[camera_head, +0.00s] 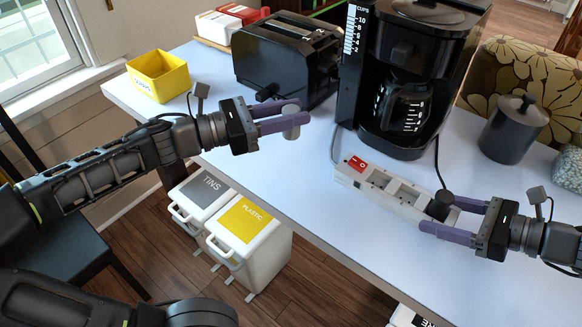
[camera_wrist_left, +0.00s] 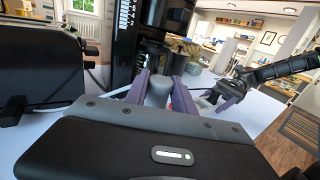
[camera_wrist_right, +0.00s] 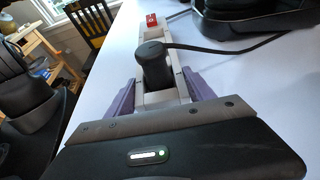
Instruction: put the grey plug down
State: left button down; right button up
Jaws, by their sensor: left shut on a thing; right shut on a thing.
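The grey plug (camera_head: 291,121) is held between the purple fingers of my left gripper (camera_head: 285,118), above the table in front of the toaster. It also shows between the fingers in the left wrist view (camera_wrist_left: 158,92). My right gripper (camera_head: 455,220) is shut on the near end of the white power strip (camera_head: 385,192), which lies on the table. A black plug (camera_head: 441,204) with a cord stands in that end, and it shows upright in the right wrist view (camera_wrist_right: 153,65). The strip has a red switch (camera_head: 357,164) at its far end.
A black toaster (camera_head: 285,60) and a coffee maker (camera_head: 405,75) stand behind. A yellow box (camera_head: 158,76) is at the table's left corner, and a dark canister (camera_head: 513,128) is at right. The table (camera_head: 300,185) is bare left of the strip. Bins (camera_head: 245,240) stand below its front edge.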

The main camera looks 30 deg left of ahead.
aim_at(291, 138)
pick_arm(q)
jog(key=shift+f, duration=3.1)
jog(key=shift+f, duration=1.9)
jog(key=c, duration=1.1)
grip_release()
jog(key=shift+f, duration=0.1)
jog(key=shift+o, duration=0.2)
jog(key=v, duration=1.2)
